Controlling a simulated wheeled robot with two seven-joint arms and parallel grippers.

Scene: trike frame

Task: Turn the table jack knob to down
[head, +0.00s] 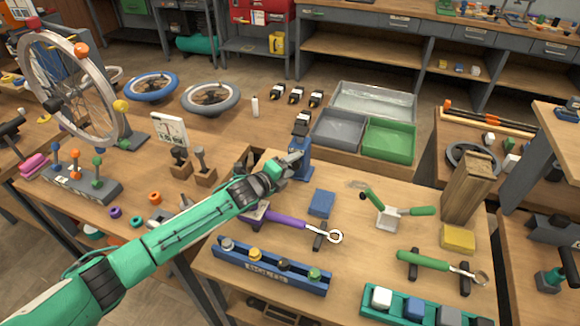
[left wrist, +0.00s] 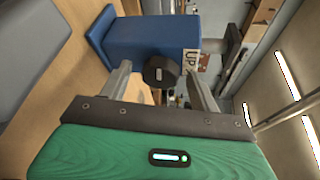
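The table jack is a blue block with a black top; it stands on the bench beyond my left gripper in the head view (head: 302,160) and shows large in the left wrist view (left wrist: 155,40). Its round black knob (left wrist: 161,71) faces the wrist camera. A pale label reading "UP" (left wrist: 191,61) is beside the knob. My left gripper (head: 294,158) reaches the jack's near side. In the left wrist view its fingers (left wrist: 160,80) are open, one on each side of the knob, with gaps visible. The knob is hidden in the head view. My right gripper is out of view.
Grey bin (head: 338,130) and green bin (head: 390,140) stand behind the jack. A wooden post (head: 466,190) stands at the right.

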